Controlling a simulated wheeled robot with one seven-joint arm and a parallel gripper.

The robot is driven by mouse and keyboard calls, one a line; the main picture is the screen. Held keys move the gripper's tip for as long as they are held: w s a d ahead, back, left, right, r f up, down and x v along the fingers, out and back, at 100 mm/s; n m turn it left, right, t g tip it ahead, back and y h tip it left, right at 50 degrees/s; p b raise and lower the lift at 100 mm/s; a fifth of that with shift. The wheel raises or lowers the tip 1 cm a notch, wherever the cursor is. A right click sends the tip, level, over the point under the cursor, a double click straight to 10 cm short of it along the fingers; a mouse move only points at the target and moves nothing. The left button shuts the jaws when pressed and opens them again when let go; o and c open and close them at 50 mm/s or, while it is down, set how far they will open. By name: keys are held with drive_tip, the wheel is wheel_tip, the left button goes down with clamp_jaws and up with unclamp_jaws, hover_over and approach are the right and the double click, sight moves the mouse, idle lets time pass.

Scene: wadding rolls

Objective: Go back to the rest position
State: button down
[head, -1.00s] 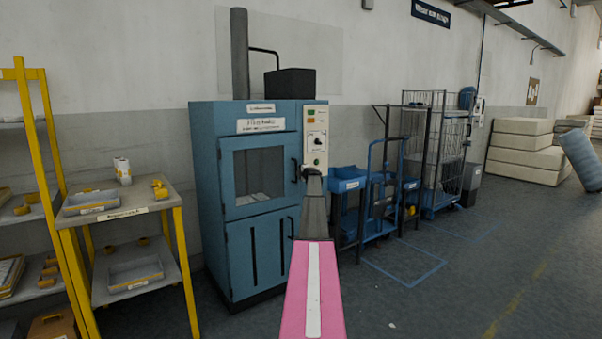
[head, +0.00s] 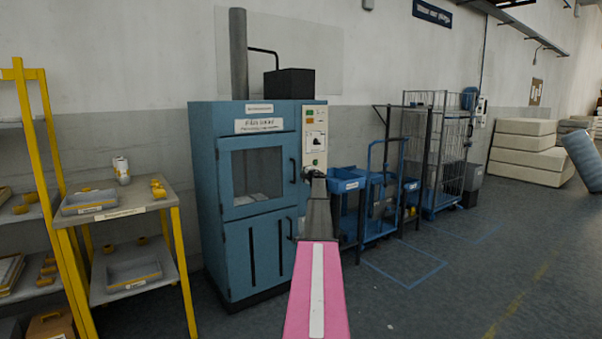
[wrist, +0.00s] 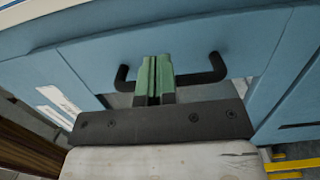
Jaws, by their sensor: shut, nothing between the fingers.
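My gripper (head: 314,175) is at the end of my pink arm, in front of the right side of the blue machine (head: 207,170), below its control panel (head: 314,135). In the wrist view, the two green fingers of my gripper (wrist: 156,62) are shut together with nothing between them. A black bar handle (wrist: 208,77) on the blue machine shows behind the fingers, on both sides of them. I cannot tell whether the fingers touch it. The machine's windowed upper door (head: 258,168) looks closed.
A yellow-framed bench (head: 142,200) with trays and a white roll (head: 122,170) stands at the left, next to a yellow rack (head: 52,150). A blue trolley (head: 375,230) and a wire cage (head: 442,150) stand to the right. The floor at the right is mostly clear.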

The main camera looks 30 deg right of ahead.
drive_tip(key=s, duration=0.8)
drive_tip(key=shift+s, duration=0.15)
drive_tip(key=s+a+f+m+g+h, duration=0.2)
drive_tip(key=s+a+f+m, duration=0.35)
drive_tip(key=a, duration=0.75)
drive_tip(key=s+a+f+m+g+h, duration=0.25)
drive_tip(key=s+a+f+m, duration=0.35)
drive_tip(key=a, duration=0.6)
drive_tip(key=s+a+f+m+g+h, duration=0.1)
drive_tip(key=s+a+f+m+g, duration=0.25)
drive_tip(key=a+f, duration=0.65)
drive_tip(key=s+a+f+g+y, duration=0.2)
drive_tip(key=s+a+f+g, duration=0.1)
drive_tip(key=s+a, duration=0.9)
drive_tip(key=s+a+f+m+g+y, duration=0.1)
drive_tip(key=s+a+f+g+y, duration=0.1)
drive_tip(key=s+a, duration=1)
drive_tip(key=s+a+f+m+g+y, duration=0.1)
drive_tip(key=s+a+f+g, duration=0.3)
drive_tip(key=s+a, duration=0.8)
drive_tip(key=shift+s+a+f+g+y, duration=0.35)
drive_tip(key=shift+s+g+y, duration=0.15)
drive_tip(key=shift+s+y, duration=0.35)
drive_tip(key=shift+d, duration=0.15)
